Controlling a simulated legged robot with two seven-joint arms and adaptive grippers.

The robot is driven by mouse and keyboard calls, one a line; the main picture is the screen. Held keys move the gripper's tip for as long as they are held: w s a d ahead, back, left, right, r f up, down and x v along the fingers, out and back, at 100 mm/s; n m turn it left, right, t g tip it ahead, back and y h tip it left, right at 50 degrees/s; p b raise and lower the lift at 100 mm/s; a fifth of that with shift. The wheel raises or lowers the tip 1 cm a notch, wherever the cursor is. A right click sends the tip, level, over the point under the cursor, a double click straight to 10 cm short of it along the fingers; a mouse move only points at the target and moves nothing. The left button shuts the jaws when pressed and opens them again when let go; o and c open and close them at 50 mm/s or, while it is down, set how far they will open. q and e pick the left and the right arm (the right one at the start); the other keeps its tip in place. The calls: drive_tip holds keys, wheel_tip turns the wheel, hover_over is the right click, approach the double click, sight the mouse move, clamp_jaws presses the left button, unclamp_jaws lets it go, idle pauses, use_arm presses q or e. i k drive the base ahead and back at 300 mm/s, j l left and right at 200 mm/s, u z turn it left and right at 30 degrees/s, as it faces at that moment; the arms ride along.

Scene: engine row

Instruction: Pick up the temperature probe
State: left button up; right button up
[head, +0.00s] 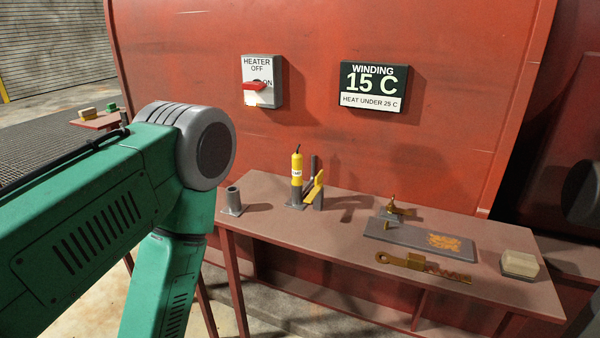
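A yellow cylinder with a white label and a dark tip, which looks like the temperature probe (296,164), stands upright on the red-brown bench. Its lower end sits in a grey holder (296,196). The label is too small to read surely. My green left arm fills the left side of the head view, with its elbow left of the bench and its forearm running down out of the picture. My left gripper is out of view. My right arm and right gripper do not show.
A yellow-handled tool (314,190) stands close right of the probe. An empty-looking grey tube holder (232,202) is to its left. A grey plate (408,238), brass wrench-like tool (420,266) and pale block (520,264) lie farther right. The wall display (374,86) reads 15 C; the heater switch (261,82) is behind.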

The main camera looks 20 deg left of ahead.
sight(298, 156)
drive_tip(key=i+j, duration=0.1)
drive_tip(key=j, duration=0.3)
drive_tip(key=i+j, duration=0.1)
drive_tip(key=j, duration=0.35)
drive_tip(key=i+j, duration=0.1)
drive_tip(key=j, duration=0.3)
drive_tip(key=i+j, duration=0.1)
drive_tip(key=j, duration=0.3)
drive_tip(key=z, duration=0.05)
